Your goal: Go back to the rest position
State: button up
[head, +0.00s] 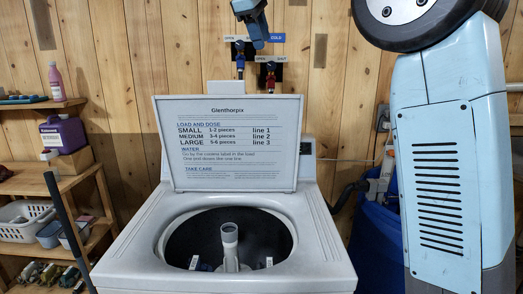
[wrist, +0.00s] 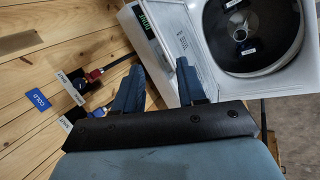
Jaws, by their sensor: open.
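My gripper (head: 253,28) hangs at the top of the head view, in front of the plank wall above the washer's open lid (head: 230,150). In the wrist view my gripper (wrist: 158,66) has its two blue-grey fingers apart, with nothing between them. The blue-handled tap (head: 240,56) and the red-handled tap (head: 270,77) are on the wall just below the gripper in the head view. The red-handled tap (wrist: 94,75) also shows left of the fingers in the wrist view.
The white washer (head: 128,243) stands open, its drum and central post (head: 230,240) visible. Shelves at left hold a purple jug (head: 63,134), a pink bottle (head: 57,84) and a white basket (head: 25,221). A blue barrel (head: 377,235) stands right of the washer, partly behind my arm.

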jog(key=s+d+f+m+y, duration=0.1)
jog(key=s+d+f+m, duration=0.2)
jog(key=s+d+f, duration=0.35)
jog(key=s+d+f+m+y, duration=0.1)
jog(key=s+d+f+m, duration=0.25)
jog(key=s+d, duration=0.6)
jog(key=s+d+f+m, duration=0.3)
jog(key=s+f, duration=0.4)
jog(key=f, duration=0.3)
jog(key=s+d+f+m+y, duration=0.1)
jog(key=s+d+f+m, duration=0.3)
jog(key=s+f, duration=0.4)
notch_tip(320, 180, down, 2)
jog(key=shift+s+d+f+t, duration=0.25)
jog(key=shift+d+t, duration=0.05)
jog(key=shift+d, duration=0.2)
jog(key=shift+d, duration=0.1)
